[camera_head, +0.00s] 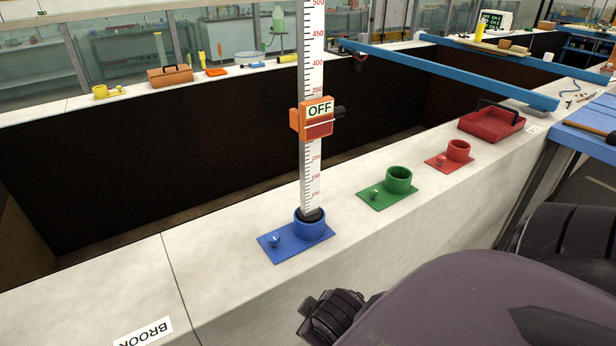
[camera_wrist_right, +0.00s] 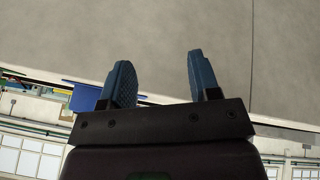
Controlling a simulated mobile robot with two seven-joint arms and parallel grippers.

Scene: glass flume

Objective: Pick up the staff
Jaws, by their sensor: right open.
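The staff (camera_head: 313,70) is a tall white strip with black marks and red numbers. It stands upright in the round cup of a blue base plate (camera_head: 285,244), on the pale ledge. Its top is cut off by the picture edge. An orange and red slider marked OFF (camera_head: 317,118), with a black knob, sits partway up it. My right gripper (camera_wrist_right: 158,78) is open and empty in the right wrist view, its blue fingers apart over a plain grey surface; the staff is not in that view. My left gripper is not in view.
A green holder (camera_head: 387,190), a smaller red holder (camera_head: 450,157) and a red tray (camera_head: 491,124) stand further along the pale ledge (camera_head: 225,275). Behind it lies a deep dark trough (camera_head: 180,150). My dark arm fills the lower right of the head view.

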